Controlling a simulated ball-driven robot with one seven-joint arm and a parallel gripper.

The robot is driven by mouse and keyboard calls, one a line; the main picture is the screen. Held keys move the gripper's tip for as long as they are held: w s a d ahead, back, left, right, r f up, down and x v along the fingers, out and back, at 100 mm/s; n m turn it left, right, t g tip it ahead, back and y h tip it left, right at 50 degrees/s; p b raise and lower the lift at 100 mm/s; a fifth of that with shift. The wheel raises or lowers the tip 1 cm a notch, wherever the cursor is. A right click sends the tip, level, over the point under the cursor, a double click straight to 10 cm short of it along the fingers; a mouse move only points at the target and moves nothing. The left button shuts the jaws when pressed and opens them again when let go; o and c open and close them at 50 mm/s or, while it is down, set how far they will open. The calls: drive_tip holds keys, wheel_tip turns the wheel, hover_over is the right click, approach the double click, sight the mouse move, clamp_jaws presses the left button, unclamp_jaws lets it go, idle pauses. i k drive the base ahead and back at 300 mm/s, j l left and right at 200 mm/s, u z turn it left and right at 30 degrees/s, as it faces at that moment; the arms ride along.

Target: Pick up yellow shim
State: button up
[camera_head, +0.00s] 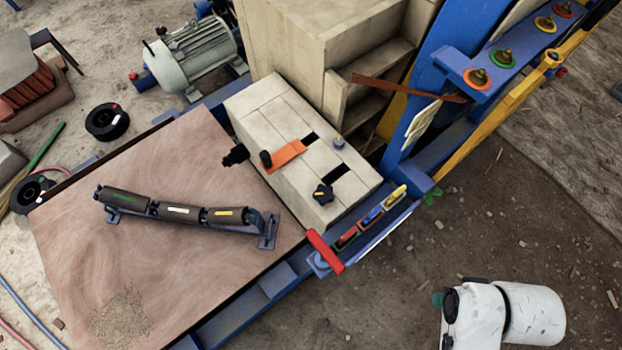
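The yellow shim (396,195) is a small bright piece at the upper right end of a narrow blue rack (413,207) on the crusher's side. Below and left of it in the same rack sit a blue piece (373,215) and a red piece (347,236). The shim is small in this view, and its lower part is hidden in the rack. A white part of my arm (530,315) shows at the bottom right, well below and right of the rack. My gripper's fingers do not show.
A red bar (324,251) stands at the rack's lower left end. A blue beam (455,63) with several coloured rings and a yellow rail (495,115) lie above right. Ground right of the rack is mostly clear.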

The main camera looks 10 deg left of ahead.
sight(395, 196)
drive_tip(key=l+u, duration=0.2)
drive_tip(key=u, duration=0.25)
drive_tip(key=l+u, duration=0.25)
drive_tip(key=u, duration=0.2)
drive_tip(key=l+u, duration=0.25)
drive_tip(key=u, duration=0.2)
